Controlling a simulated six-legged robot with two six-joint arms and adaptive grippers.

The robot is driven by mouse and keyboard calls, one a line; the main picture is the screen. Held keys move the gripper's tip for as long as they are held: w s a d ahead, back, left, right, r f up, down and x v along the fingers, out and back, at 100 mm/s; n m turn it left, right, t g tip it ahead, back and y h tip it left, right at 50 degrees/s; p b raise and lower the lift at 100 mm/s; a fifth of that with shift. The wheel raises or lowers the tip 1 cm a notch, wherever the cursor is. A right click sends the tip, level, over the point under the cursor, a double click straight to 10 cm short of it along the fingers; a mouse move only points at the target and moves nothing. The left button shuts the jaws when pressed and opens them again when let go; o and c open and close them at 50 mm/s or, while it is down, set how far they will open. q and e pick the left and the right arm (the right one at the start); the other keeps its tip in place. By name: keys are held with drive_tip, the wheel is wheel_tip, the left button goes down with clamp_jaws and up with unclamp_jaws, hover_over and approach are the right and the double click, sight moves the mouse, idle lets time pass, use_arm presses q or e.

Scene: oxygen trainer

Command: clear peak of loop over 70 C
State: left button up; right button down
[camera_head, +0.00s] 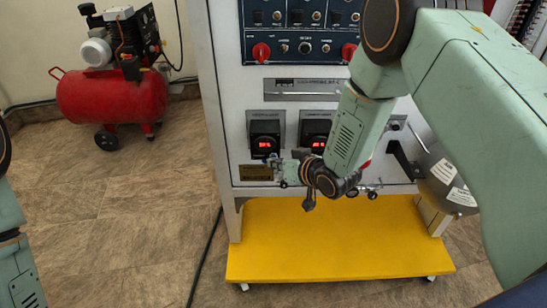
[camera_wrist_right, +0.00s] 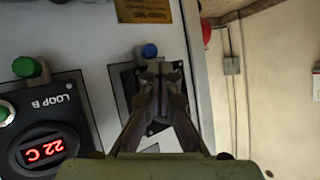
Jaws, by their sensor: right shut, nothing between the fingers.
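A left controller (camera_head: 265,142) and a right controller (camera_head: 317,141) with red displays sit on the white panel; their digits are too small to read in the head view. The right wrist view is upside down and shows the LOOP B controller (camera_wrist_right: 45,145) reading 22 C, with a green button (camera_wrist_right: 27,67) by it. My right gripper (camera_wrist_right: 160,68) is shut and empty, its tips close to a blue button (camera_wrist_right: 149,50) by another dark controller, whose display is hidden behind the fingers. Contact cannot be told. In the head view the right gripper (camera_head: 284,171) is below the left controller.
A yellow base shelf (camera_head: 335,250) juts out below the panel. Red knobs (camera_head: 261,52) and switches line the blue panel above. A red compressor (camera_head: 112,98) stands at the left. A grey cylinder (camera_head: 448,183) is at the right. Tiled floor (camera_head: 120,220) is open at left.

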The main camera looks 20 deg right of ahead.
drive_tip(key=shift+w, duration=0.25)
idle(0.5)
drive_tip(key=shift+s+a+p, duration=0.15)
drive_tip(key=shift+s+p, duration=0.25)
drive_tip(key=shift+s, duration=0.45)
drive_tip(key=shift+w, duration=0.2)
drive_tip(key=shift+w, duration=0.25)
